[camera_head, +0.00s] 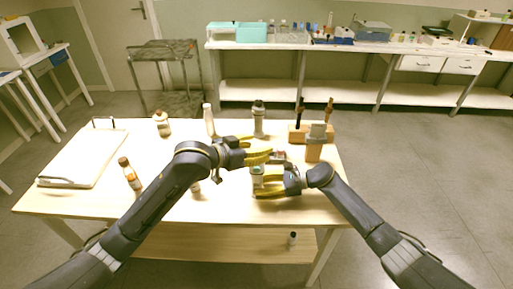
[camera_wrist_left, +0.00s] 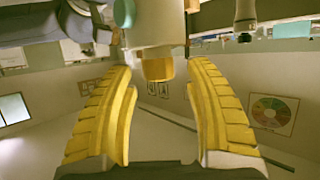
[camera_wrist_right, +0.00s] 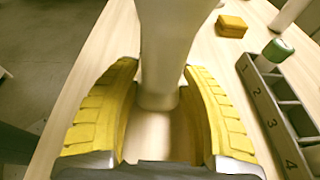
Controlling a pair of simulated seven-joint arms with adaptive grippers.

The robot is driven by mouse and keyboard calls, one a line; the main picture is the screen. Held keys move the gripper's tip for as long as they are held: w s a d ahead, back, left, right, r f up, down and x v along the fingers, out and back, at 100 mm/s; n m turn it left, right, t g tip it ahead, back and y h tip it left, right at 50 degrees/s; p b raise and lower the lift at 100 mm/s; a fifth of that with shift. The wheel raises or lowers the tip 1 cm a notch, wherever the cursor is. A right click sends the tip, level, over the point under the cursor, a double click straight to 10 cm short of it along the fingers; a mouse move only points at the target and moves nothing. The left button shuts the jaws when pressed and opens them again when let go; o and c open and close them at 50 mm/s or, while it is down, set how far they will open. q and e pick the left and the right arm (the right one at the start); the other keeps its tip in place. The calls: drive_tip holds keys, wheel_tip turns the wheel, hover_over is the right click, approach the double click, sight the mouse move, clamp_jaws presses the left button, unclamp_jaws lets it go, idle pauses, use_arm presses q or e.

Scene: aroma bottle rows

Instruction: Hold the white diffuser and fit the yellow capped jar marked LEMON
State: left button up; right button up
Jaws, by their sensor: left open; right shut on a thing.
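My right gripper (camera_head: 275,185) is shut on the white diffuser (camera_wrist_right: 165,50), which stands upright between its yellow fingers in the right wrist view. In the head view the diffuser (camera_head: 257,172) is mostly hidden by the grippers. My left gripper (camera_head: 262,157) is open just above it. In the left wrist view a yellow piece (camera_wrist_left: 157,67), perhaps the jar's cap, sits against a white body (camera_wrist_left: 155,22) between and beyond the open fingers (camera_wrist_left: 160,105). No LEMON marking is readable.
A grey numbered rack (camera_wrist_right: 270,105) holds a green-capped jar (camera_wrist_right: 278,50); a yellow block (camera_wrist_right: 231,26) lies nearby. A grey bottle (camera_head: 258,119) and white bottle (camera_head: 209,121) stand behind the grippers. A white tray (camera_head: 85,160) lies at the left.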

use_arm(q)
drive_tip(key=shift+r, duration=3.35)
use_arm(e)
drive_tip(key=shift+f, duration=0.1)
drive_tip(key=o, duration=0.9)
drive_tip(key=shift+o, duration=0.2)
